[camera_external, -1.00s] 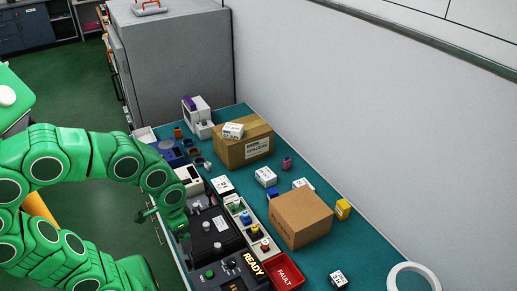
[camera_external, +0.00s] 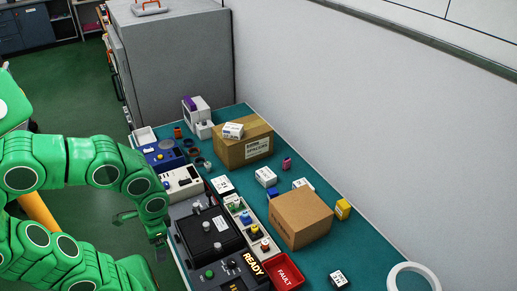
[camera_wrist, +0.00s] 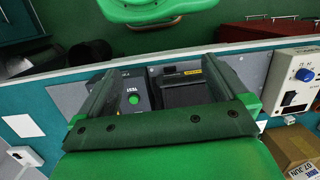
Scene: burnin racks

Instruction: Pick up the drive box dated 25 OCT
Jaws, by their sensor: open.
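Several small white drive boxes with dark labels show in the external view. One lies on the spacers carton (camera_external: 233,131). Others lie on the teal bench: one by the carton's left corner (camera_external: 222,185), one right of it (camera_external: 266,177), one behind the plain carton (camera_external: 302,184) and one near the front (camera_external: 338,280). Their dates are too small to read there. I cannot tell which is 25 OCT. My gripper (camera_wrist: 162,92) is open and empty, at the bench's left edge.
The spacers carton (camera_external: 243,150) and a plain carton (camera_external: 300,218) stand on the bench. A black test station (camera_external: 210,235), a red FAULT tray (camera_external: 285,272) and a white ring (camera_external: 412,268) are nearby. A wall bounds the right side.

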